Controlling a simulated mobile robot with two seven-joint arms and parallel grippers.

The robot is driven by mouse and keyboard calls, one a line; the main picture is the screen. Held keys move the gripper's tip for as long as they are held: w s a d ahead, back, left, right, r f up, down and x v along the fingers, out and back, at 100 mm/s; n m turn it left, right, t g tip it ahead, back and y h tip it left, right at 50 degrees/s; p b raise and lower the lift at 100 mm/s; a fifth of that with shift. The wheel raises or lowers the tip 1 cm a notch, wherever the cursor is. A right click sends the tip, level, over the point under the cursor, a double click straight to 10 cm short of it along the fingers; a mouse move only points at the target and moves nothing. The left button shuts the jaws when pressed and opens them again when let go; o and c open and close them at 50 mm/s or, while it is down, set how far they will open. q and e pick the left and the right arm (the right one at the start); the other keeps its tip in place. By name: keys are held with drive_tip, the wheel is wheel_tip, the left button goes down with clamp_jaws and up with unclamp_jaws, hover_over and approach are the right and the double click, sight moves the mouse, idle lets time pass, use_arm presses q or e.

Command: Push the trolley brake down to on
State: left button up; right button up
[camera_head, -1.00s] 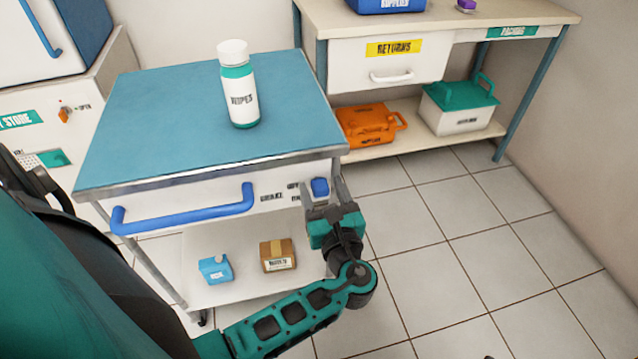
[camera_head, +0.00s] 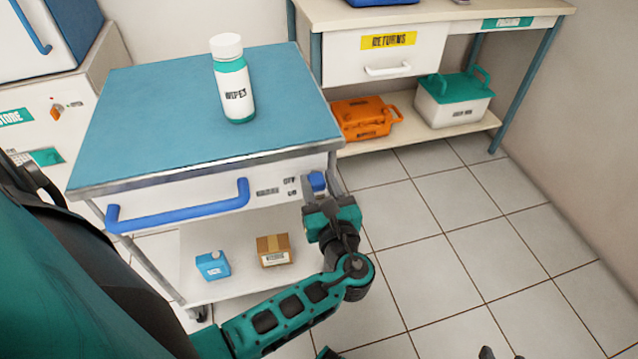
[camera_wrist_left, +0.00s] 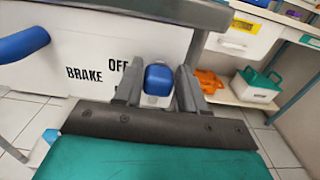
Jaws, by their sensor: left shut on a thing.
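The trolley (camera_head: 200,90) has a blue top and a white front panel. Its brake (camera_head: 317,181) is a small blue knob at the right end of that panel, level with the OFF mark and above ON. In the left wrist view the blue knob (camera_wrist_left: 158,79) sits between the two grey fingers. My left gripper (camera_head: 316,190) is shut on the brake knob, coming from the front. The ON mark is hidden in the wrist view. Dark tips at the bottom edge of the head view may be my right gripper (camera_head: 500,354); its jaws cannot be made out.
A wipes bottle (camera_head: 234,85) stands upright on the trolley top. A blue handle (camera_head: 180,212) sticks out left of the brake. A blue container (camera_head: 212,265) and a brown box (camera_head: 273,250) are on the lower shelf. The floor to the right is clear.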

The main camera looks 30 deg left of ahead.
use_arm(q)
clamp_jaws()
wheel_tip(320, 180, down, 4)
drive_tip(key=shift+f+b, duration=0.25)
drive_tip(key=shift+b, duration=0.9)
drive_tip(key=o, duration=1)
unclamp_jaws()
drive_tip(key=shift+c, duration=0.2)
